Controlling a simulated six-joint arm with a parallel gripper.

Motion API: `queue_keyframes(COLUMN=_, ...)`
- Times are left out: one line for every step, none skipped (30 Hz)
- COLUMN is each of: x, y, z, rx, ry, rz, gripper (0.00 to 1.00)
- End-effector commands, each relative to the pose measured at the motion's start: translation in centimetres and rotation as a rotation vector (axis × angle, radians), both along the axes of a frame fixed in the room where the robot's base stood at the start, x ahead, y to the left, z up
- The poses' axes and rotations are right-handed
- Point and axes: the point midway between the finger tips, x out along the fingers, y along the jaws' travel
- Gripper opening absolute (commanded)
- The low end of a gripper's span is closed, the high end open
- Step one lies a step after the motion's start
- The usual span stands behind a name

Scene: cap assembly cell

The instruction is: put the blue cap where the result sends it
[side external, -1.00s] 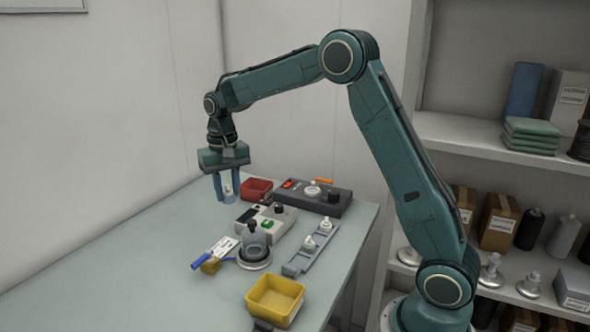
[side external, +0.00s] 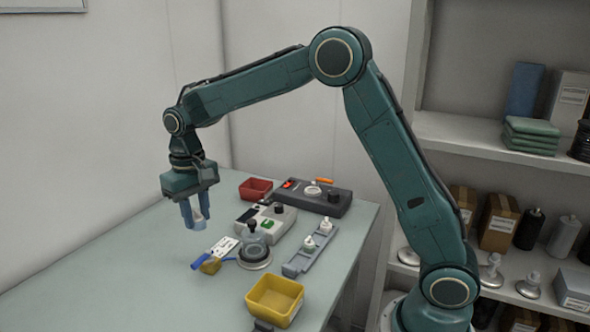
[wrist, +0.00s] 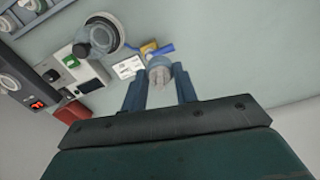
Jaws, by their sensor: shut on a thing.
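My gripper (side external: 194,222) is shut on a pale bluish-grey cap-like piece (wrist: 160,74), held between its blue fingers above the left part of the table. Its exact colour is hard to tell. In the wrist view, the fingers (wrist: 160,90) stand on either side of the piece. The red bin (side external: 256,189) is at the back of the table, and the yellow bin (side external: 274,301) is at the front. A dark box (side external: 318,197) with a red display (wrist: 38,104) stands at the back right; the display's figures are too small to read.
A pale device (side external: 280,219) with a green button stands mid-table, beside a round fixture (side external: 262,264). A grey rail (side external: 299,262) holds white pieces. A white card (side external: 223,246), a yellow block (side external: 211,267) and a blue stick (side external: 200,263) lie near the fixture. The table's left side is clear.

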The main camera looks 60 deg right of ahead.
Motion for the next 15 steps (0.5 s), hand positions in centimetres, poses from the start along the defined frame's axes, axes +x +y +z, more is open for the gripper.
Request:
queue_keyframes(x=0.5, y=1.2, z=0.4, rx=0.000, ry=-0.002, rz=0.038, gripper=0.20)
queue_keyframes(x=0.8, y=1.9, z=0.7, rx=0.000, ry=-0.002, rz=0.061, gripper=0.20)
queue_keyframes(x=1.1, y=2.8, z=1.0, rx=0.000, ry=-0.001, rz=0.092, gripper=0.20)
queue_keyframes(x=1.4, y=3.5, z=1.3, rx=0.000, ry=-0.002, rz=0.115, gripper=0.20)
queue_keyframes(x=1.6, y=4.3, z=1.6, rx=0.000, ry=-0.002, rz=0.140, gripper=0.20)
queue_keyframes(x=1.9, y=5.2, z=1.9, rx=0.000, ry=-0.002, rz=0.172, gripper=0.20)
queue_keyframes(x=2.1, y=6.0, z=2.2, rx=0.000, ry=-0.001, rz=0.195, gripper=0.20)
queue_keyframes(x=2.3, y=6.6, z=2.5, rx=0.000, ry=-0.002, rz=0.218, gripper=0.20)
queue_keyframes(x=2.4, y=7.6, z=2.9, rx=0.000, ry=-0.002, rz=0.248, gripper=0.20)
queue_keyframes(x=2.5, y=8.2, z=3.1, rx=0.000, ry=-0.002, rz=0.268, gripper=0.20)
queue_keyframes(x=2.7, y=8.9, z=3.3, rx=0.000, ry=-0.002, rz=0.289, gripper=0.20)
queue_keyframes(x=2.7, y=9.6, z=3.6, rx=-0.001, ry=0.000, rz=0.312, gripper=0.20)
queue_keyframes(x=2.8, y=10.1, z=3.8, rx=0.000, ry=-0.002, rz=0.328, gripper=0.20)
queue_keyframes(x=2.8, y=10.6, z=4.0, rx=-0.001, ry=-0.001, rz=0.344, gripper=0.20)
queue_keyframes(x=2.9, y=11.1, z=4.2, rx=-0.001, ry=-0.001, rz=0.361, gripper=0.20)
